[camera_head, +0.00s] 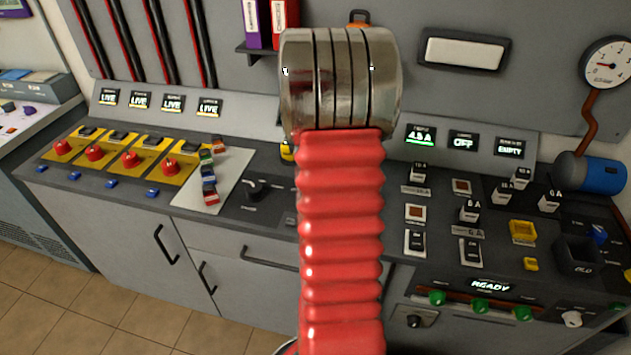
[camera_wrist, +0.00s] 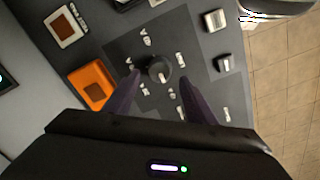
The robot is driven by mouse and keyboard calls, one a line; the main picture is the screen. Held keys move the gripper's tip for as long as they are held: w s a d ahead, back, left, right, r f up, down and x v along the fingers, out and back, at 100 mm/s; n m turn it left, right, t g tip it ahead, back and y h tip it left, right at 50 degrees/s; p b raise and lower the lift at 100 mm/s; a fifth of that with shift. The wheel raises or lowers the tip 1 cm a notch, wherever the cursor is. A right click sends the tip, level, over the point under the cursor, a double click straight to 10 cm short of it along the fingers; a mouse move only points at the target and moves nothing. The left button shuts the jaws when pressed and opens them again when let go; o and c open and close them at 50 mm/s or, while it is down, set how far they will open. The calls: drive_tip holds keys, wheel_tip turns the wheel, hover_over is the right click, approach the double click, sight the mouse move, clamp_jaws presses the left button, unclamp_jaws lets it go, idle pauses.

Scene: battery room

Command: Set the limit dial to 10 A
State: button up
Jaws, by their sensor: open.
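In the wrist view a round black dial (camera_wrist: 155,69) with a pale pointer mark sits on a dark square plate. Small white labels ring it, too small to read; the mark faces the lower part of the picture. My gripper (camera_wrist: 160,80) is open, with one dark finger at each lower side of the dial. I cannot tell whether either finger touches it. In the head view my red and metal arm hides the gripper and the panel behind it.
An orange square part (camera_wrist: 93,83) and a white-framed switch (camera_wrist: 64,27) lie left of the dial. Two small switches stand to its right, with tiled floor (camera_wrist: 282,90) beyond. Another black knob (camera_head: 256,188) and red knobs on yellow plates are on the left bench.

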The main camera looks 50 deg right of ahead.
wheel_tip(320, 180, up, 10)
drive_tip(key=shift+a+f, duration=0.15)
drive_tip(key=shift+f, duration=0.05)
idle(0.8)
drive_tip(key=s+a+r+t, duration=0.1)
drive_tip(key=s+a+t, duration=0.1)
drive_tip(key=a, duration=1.1)
drive_tip(key=s+a+r+n+t, duration=0.1)
drive_tip(key=s+a+r, duration=0.1)
drive_tip(key=a, duration=1.2)
drive_tip(key=s+a+r+t, duration=0.1)
drive_tip(key=s+a+t, duration=0.1)
drive_tip(key=a, duration=1.2)
drive_tip(key=shift+s+a+r+n+t, duration=0.15)
drive_tip(key=shift+s+r+n+t, duration=0.2)
drive_tip(key=shift+s, duration=0.4)
